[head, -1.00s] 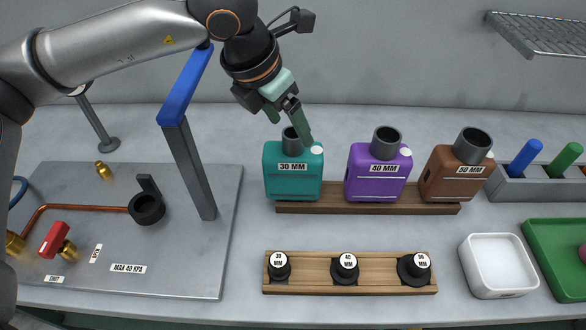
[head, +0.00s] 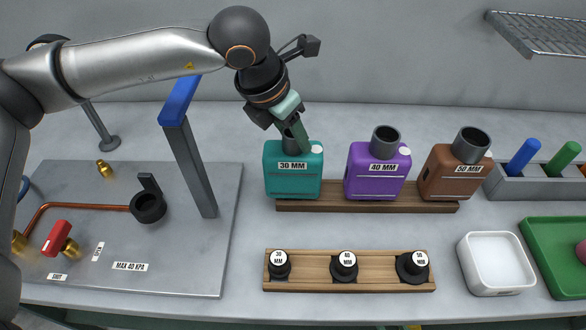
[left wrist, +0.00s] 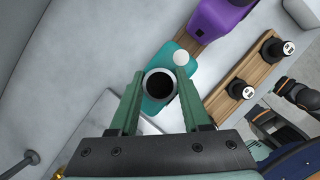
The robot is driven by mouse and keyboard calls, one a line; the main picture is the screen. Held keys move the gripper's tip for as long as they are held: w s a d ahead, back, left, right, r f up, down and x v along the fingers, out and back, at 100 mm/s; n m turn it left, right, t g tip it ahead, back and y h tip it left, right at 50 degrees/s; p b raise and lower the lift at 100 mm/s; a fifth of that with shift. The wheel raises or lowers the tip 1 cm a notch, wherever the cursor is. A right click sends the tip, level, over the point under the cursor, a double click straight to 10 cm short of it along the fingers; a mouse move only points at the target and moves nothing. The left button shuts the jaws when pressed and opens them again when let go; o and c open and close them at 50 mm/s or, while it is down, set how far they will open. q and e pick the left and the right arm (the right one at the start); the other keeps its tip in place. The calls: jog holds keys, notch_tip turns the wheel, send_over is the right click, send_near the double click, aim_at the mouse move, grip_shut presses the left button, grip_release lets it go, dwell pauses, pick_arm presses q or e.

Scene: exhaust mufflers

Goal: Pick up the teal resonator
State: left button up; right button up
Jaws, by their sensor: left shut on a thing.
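The teal resonator (head: 293,180), labelled 30 MM, stands upright at the left end of a dark wooden rack (head: 420,208). Its round grey neck rises from the top; I look down into the neck in the left wrist view (left wrist: 160,84). My left gripper (head: 296,136) comes down from above, with green fingers on both sides of the neck, and is shut on it. The fingers partly hide the neck in the head view. The resonator still appears to rest on the rack.
Purple (head: 377,172) and brown (head: 455,173) resonators stand to the right on the same rack. A blue-topped post (head: 190,165) rises to the left from a metal plate (head: 190,265). In front lies a wooden strip (head: 312,284) with black plugs. A white tray (head: 498,290) sits front right.

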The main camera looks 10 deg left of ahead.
pick_arm(q)
grip_shut()
jog(key=shift+r, duration=0.1)
jog(key=shift+r, duration=0.1)
